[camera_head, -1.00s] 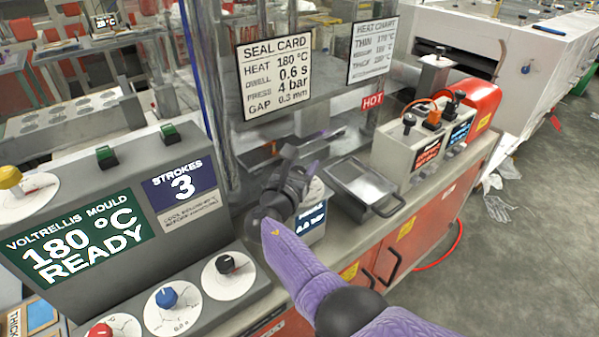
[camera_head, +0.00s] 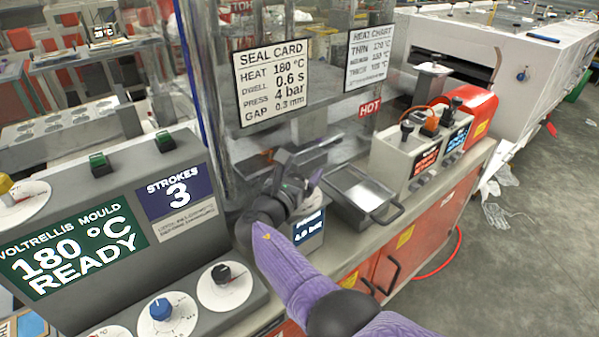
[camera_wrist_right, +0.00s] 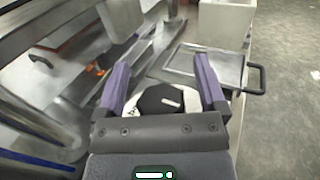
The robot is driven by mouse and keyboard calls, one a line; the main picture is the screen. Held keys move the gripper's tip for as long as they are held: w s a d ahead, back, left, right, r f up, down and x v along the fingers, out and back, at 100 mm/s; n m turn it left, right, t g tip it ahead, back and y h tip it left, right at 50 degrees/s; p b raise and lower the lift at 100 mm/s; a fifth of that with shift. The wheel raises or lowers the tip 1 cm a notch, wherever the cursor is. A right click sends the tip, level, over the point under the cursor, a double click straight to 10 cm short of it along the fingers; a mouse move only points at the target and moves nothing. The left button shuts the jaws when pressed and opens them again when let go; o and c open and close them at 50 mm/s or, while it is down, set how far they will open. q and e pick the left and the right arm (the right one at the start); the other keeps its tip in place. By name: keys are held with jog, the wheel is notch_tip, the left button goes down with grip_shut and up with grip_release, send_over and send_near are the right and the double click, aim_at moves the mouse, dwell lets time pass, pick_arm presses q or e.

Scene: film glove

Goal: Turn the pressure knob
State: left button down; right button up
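The pressure knob (camera_wrist_right: 160,100) is black with a white pointer line on a white dial, seen in the right wrist view. My right gripper (camera_wrist_right: 162,75) is open, with one purple finger on each side of the knob; I cannot tell whether they touch it. In the head view my right gripper (camera_head: 298,185) is over the small pressure box and hides the knob. The box's blue display (camera_head: 308,228) shows a bar reading, seemingly a little over 4, its decimal hard to read. The seal card (camera_head: 272,80) lists press 4 bar. My left gripper is not in view.
A metal tray with a handle (camera_head: 388,212) lies right of the box. A unit with small levers and displays (camera_head: 412,158) stands beyond it. The mould console (camera_head: 120,270) with several knobs is at left.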

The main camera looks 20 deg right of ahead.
jog(key=shift+s+a+p, duration=0.3)
jog(key=p+v, duration=0.2)
jog(key=v, duration=0.7)
